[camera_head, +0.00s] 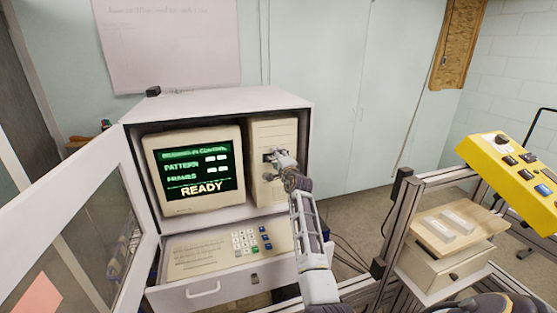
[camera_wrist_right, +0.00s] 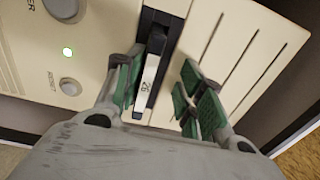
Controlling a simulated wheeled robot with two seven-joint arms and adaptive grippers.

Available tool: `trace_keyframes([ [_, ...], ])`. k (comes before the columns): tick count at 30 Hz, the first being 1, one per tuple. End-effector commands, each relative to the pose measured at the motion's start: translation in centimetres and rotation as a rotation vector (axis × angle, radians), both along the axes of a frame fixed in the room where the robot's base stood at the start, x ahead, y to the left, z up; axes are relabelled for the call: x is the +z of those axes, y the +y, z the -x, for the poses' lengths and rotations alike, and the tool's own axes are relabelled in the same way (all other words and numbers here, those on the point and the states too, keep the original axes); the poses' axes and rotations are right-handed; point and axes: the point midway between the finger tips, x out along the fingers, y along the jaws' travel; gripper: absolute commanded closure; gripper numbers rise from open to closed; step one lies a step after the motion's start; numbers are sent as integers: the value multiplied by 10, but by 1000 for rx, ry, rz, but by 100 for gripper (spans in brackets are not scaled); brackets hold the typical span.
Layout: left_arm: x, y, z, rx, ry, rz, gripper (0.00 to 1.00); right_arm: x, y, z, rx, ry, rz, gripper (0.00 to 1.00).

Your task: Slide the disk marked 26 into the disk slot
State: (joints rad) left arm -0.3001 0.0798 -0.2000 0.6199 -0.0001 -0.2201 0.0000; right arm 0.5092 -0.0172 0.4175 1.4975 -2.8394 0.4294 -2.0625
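The beige computer tower (camera_head: 262,135) stands in the white cabinet, right of the monitor. Its dark disk slot (camera_wrist_right: 168,28) shows in the right wrist view. A disk with a white label reading 26 (camera_wrist_right: 147,84) sits in line with the slot, its labelled edge facing out. How deep it sits is hard to tell. My right gripper (camera_head: 282,158) is at the tower's front. In the right wrist view its green-padded fingers (camera_wrist_right: 163,78) are apart, one on each side of the disk; the left finger is close to the label and the right one is clear of it. My left gripper is not in view.
The monitor (camera_head: 192,168) reads READY. A keyboard panel (camera_head: 225,250) lies below it. The open cabinet door (camera_head: 75,235) is at left. A metal frame with a wooden shelf (camera_head: 485,222) and a yellow button box (camera_head: 515,165) stand at right. Round buttons (camera_wrist_right: 70,87) sit beside the slot.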

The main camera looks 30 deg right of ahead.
Motion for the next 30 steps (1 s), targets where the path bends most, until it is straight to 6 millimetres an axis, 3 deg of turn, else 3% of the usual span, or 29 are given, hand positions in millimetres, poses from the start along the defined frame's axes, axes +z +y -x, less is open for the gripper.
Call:
trace_keyframes([
  [20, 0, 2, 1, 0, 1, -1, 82, -7, 1, -1, 3, 12, -5, 65],
  [30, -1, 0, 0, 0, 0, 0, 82, -9, 5, 13, 4, 15, -5, 65],
])
